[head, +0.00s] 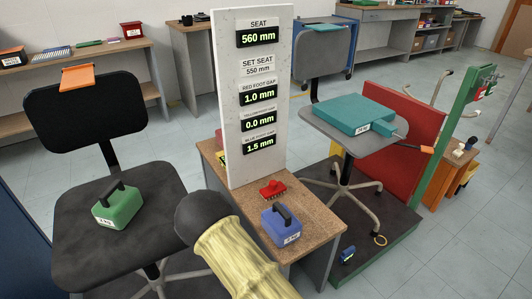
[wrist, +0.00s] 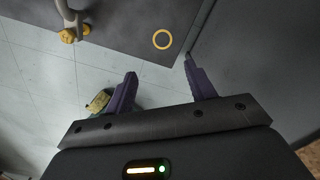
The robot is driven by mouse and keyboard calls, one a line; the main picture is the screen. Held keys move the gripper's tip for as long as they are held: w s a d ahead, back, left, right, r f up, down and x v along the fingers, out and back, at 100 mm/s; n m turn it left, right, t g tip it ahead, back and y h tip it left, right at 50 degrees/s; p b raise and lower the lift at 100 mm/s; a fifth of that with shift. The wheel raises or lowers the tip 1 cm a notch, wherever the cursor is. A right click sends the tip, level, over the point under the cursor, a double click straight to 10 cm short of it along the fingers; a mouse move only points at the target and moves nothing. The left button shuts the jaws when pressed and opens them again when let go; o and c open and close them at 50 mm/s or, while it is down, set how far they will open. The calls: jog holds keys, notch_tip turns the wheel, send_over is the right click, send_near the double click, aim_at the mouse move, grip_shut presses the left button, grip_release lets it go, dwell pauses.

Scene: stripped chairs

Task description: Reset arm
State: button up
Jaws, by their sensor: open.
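My gripper (wrist: 159,66) shows in the wrist view with its two dark purple fingers spread apart. Nothing is visible between the fingers. In the head view a pale yellow, ribbed part of my arm (head: 240,258) with a dark rounded end reaches up from the bottom centre; I cannot make out the gripper there. A yellow ring (wrist: 163,39) lies on a dark mat beyond the fingertips, apart from them; it also shows in the head view (head: 380,240). A small yellow-green object (wrist: 98,101) is beside the left finger, partly hidden.
A black chair (head: 85,215) bears a green weight (head: 117,207). A grey chair (head: 335,130) bears a teal block (head: 355,114). A bench (head: 305,228) holds a blue weight (head: 281,226), a red brush-like item (head: 272,190) and a tall display panel (head: 222,100), close to my arm.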

jog(key=s+d+r+n, duration=0.2)
jog(key=d+r+n, duration=0.8)
jog(key=d+r, duration=0.6)
jog(key=s+d+r+n+t, duration=0.3)
jog(key=s+d+r+n, duration=0.8)
jog(key=r+n, duration=0.25)
notch_tip(320, 180, up, 35)
jog(key=p, duration=3.5)
jog(key=shift+f+m, duration=0.2)
jog(key=shift+m, duration=0.05)
jog(key=shift+c, duration=0.2)
